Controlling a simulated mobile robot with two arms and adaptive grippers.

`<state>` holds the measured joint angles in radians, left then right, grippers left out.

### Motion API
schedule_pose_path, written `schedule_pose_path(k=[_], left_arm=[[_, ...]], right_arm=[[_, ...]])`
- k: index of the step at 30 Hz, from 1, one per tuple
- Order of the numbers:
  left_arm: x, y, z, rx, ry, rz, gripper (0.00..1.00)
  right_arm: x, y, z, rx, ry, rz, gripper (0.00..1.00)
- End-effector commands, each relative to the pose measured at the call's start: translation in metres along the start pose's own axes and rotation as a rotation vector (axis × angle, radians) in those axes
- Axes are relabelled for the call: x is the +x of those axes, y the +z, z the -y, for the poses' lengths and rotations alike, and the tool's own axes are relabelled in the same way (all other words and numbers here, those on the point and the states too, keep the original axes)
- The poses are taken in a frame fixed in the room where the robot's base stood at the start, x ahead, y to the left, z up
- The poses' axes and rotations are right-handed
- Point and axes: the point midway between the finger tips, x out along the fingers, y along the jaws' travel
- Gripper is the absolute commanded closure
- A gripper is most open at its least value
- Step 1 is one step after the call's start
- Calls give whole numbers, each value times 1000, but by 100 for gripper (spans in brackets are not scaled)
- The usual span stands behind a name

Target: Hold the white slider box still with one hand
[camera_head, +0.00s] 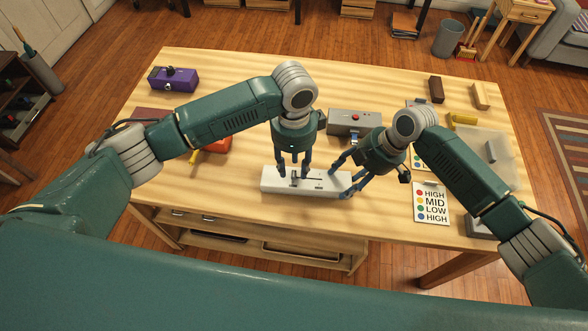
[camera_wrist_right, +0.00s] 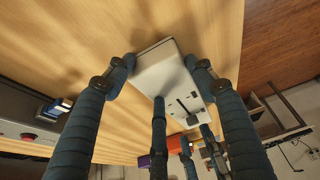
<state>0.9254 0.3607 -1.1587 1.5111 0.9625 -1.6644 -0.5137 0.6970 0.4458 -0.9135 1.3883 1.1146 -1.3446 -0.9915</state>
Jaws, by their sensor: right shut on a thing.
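The white slider box (camera_head: 325,183) lies near the front edge of the table, with a dark slot and a small knob on top. My right gripper (camera_head: 341,180) is shut on its right end. The left fingers also show beyond the box in the right wrist view.
Behind stands a grey box with a red button (camera_head: 342,127). A card reading HIGH, MID, LOW, HIGH (camera_head: 431,207) lies to the right. A purple box (camera_head: 182,81) sits at the back left. Blocks (camera_head: 436,90) lie at the back right. The front left tabletop is clear.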

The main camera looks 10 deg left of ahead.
Motion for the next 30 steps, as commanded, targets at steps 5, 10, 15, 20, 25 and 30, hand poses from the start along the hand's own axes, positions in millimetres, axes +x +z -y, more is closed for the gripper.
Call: schedule_pose_path(k=[5,10,15,20,25,30], left_arm=[[23,0,0,-2,0,0,64],[30,0,0,-1,-1,-1,64],[30,0,0,-1,-1,-1,64],[30,0,0,-1,-1,-1,84],[30,-1,0,0,1,-2,100],[30,-2,-2,1,4,-2,100]], right_arm=[[8,7,7,4,-17,13,77],[8,7,7,4,-17,13,77],[8,7,7,4,-17,13,77],[8,7,7,4,-17,14,77],[8,7,7,5,-17,13,77],[8,7,7,6,-15,13,77]])
